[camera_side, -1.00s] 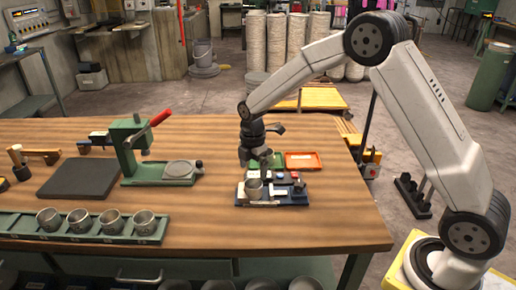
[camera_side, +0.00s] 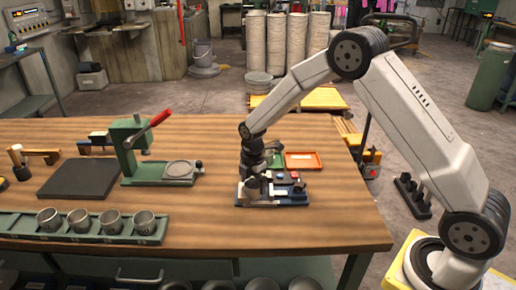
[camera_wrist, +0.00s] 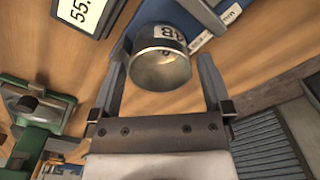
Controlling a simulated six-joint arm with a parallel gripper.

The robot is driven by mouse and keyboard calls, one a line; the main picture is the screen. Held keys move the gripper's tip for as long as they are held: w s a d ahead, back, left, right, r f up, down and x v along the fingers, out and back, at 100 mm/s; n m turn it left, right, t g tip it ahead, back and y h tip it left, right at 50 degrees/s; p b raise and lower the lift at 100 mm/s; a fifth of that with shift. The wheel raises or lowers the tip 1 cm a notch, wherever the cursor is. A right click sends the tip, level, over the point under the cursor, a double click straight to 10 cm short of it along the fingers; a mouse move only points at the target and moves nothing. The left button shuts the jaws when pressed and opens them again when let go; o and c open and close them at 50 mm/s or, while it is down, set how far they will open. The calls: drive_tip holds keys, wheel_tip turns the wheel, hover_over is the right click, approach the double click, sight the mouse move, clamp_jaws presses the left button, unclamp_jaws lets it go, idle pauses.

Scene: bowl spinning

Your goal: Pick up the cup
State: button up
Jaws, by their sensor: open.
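The metal cup (camera_wrist: 161,70) is grey, with a pale label marked in dark characters on its side. In the wrist view it lies between the two fingers of my gripper (camera_wrist: 163,66), its open mouth facing the camera. The fingers are spread, one on each side, and a gap shows beside the cup. In the side view my gripper (camera_side: 251,178) is low over the blue fixture (camera_side: 285,202), and it hides most or all of the cup there.
Several similar cups stand in a green rack (camera_side: 85,235) at the front left. A green press (camera_side: 135,155) with a red lever and a dark mat (camera_side: 80,180) are further back. An orange tray (camera_side: 303,160) lies behind the fixture. The front middle of the table is clear.

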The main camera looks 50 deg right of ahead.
idle(0.3)
drive_tip(key=c, duration=1.1)
drive_tip(key=shift+r, duration=0.1)
drive_tip(key=shift+r, duration=0.65)
drive_tip(key=shift+s+a+r, duration=0.1)
drive_tip(key=shift+s+r, duration=1.8)
drive_tip(key=shift+s, duration=0.45)
drive_tip(key=shift+s+d+r, duration=0.1)
drive_tip(key=shift+s+r, duration=1.85)
drive_tip(key=shift+s, duration=0.35)
drive_tip(key=shift+s+a+r, duration=0.1)
drive_tip(key=shift+s+r, duration=1.8)
drive_tip(key=shift+s, duration=0.45)
drive_tip(key=shift+w, duration=0.1)
